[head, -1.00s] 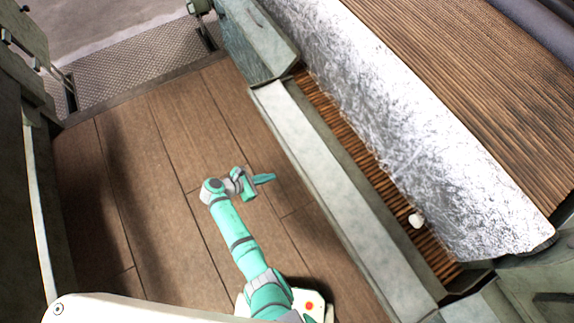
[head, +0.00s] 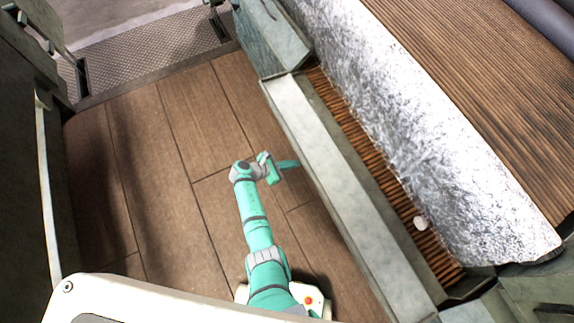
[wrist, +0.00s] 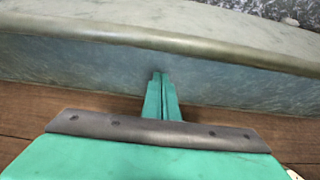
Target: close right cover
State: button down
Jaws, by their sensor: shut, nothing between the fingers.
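A long pale grey-green panel (head: 345,195) runs along the near side of a trough with a brown slatted floor (head: 370,150). I cannot tell for sure which part is the right cover. My gripper (head: 297,163) is shut and empty, low beside the panel's floor side, pointing toward it. In the wrist view my shut green fingertips (wrist: 161,76) are in front of the panel's side face (wrist: 90,65), below its rounded top edge. Whether they touch it I cannot tell.
A crinkled silver sheet (head: 400,120) slopes up behind the trough to a brown slatted bed (head: 500,100). A grey-green box end (head: 272,38) stands at the trough's far end. The wooden floor (head: 160,150) left of my arm is clear.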

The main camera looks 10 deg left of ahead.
jog(key=shift+w+d+r, duration=0.1)
jog(key=shift+d+r, duration=0.05)
jog(key=shift+r, duration=0.75)
jog(key=shift+w+d+r, duration=0.1)
jog(key=shift+d+r, duration=0.05)
jog(key=shift+r, duration=0.7)
